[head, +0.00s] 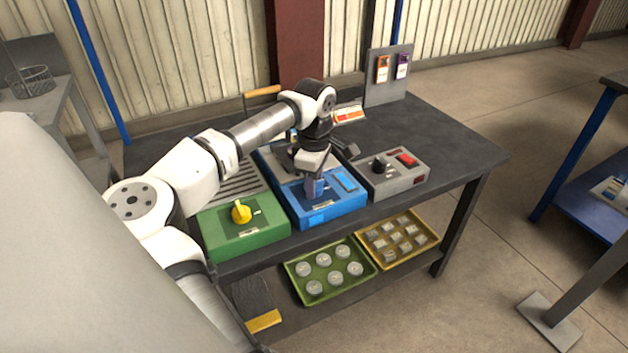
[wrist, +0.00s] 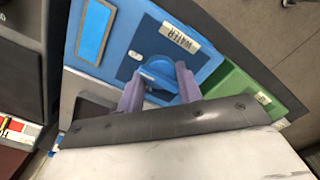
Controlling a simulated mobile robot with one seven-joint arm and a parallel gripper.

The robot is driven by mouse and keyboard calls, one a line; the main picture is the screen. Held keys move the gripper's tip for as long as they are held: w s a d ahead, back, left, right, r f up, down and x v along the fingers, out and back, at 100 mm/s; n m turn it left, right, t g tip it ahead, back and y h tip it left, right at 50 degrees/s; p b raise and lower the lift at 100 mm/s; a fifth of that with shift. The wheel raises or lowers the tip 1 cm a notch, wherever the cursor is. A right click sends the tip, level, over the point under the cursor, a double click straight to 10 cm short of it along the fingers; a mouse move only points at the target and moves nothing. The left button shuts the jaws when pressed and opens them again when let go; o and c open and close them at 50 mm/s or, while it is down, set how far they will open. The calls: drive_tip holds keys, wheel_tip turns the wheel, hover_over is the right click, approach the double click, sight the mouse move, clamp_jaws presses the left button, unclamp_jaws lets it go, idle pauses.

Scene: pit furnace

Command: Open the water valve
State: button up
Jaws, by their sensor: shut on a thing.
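The blue box (head: 322,208) stands on the dark table, between a green box and a grey box. In the wrist view its blue face (wrist: 117,47) carries a label (wrist: 180,38) reading WATER. The blue valve handle (wrist: 157,72) sits beside this label, between the two purple fingers of my gripper (wrist: 160,84). My gripper is shut on the handle. In the head view my gripper (head: 314,187) points down onto the box and hides most of the handle.
The green box (head: 245,232) with a yellow knob (head: 241,212) is close on the left. The grey box (head: 393,174) with a black knob and red switch is close on the right. Green (head: 332,289) and yellow (head: 362,255) trays of parts are on the lower shelf. The table's right end is clear.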

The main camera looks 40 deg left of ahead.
drive_tip(key=shift+w, duration=0.1)
idle(0.3)
drive_tip(key=o, duration=1)
wheel_tip(320, 180, up, 14)
drive_tip(key=shift+f, duration=0.1)
